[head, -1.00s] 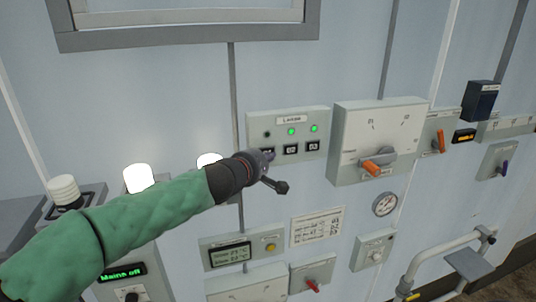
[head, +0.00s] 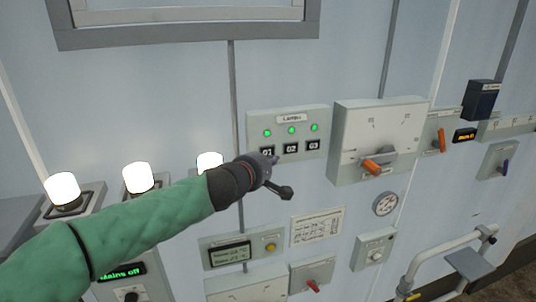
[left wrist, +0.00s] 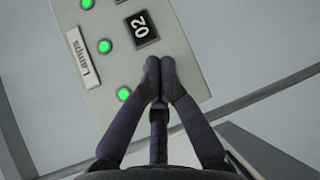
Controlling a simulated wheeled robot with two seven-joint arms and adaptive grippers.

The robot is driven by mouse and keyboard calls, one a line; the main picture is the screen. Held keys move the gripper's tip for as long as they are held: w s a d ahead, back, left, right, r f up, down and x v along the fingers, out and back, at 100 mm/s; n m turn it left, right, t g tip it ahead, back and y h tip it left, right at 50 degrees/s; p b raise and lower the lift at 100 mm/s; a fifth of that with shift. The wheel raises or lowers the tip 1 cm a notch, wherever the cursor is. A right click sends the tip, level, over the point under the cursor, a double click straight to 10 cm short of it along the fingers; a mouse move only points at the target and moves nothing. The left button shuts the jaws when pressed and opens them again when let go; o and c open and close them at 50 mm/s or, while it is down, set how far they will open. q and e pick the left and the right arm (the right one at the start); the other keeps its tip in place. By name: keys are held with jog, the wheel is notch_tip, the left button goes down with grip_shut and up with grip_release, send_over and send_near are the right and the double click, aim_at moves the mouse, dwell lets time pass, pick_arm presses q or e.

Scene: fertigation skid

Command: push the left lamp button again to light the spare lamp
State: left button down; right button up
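The lamp panel (head: 322,149) on the wall has three buttons in a row, with three green lights above them, all lit. The left button, 01 (head: 267,152), shows just above my left gripper (head: 274,161) in the head view. In the left wrist view the fingers (left wrist: 159,64) are together and empty. They cover the place of button 01, beside button 02 (left wrist: 142,28); I cannot tell whether they touch it. Three white lamps glow at the left: the left lamp (head: 63,190), the middle lamp (head: 138,178) and the right lamp (head: 210,162), partly behind my wrist. My right gripper is out of view.
A large box with an orange rotary handle (head: 372,167) stands out from the wall right of the panel. Below are a display box (head: 231,253), a paper label (head: 317,227) and a red-handled switch (head: 313,286). A pipe rail (head: 440,252) is at lower right.

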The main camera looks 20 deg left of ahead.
pick_arm(q)
jog(key=s, duration=0.1)
jog(key=s+d, duration=0.2)
jog(key=shift+s+d, duration=0.25)
jog(key=shift+s, duration=0.15)
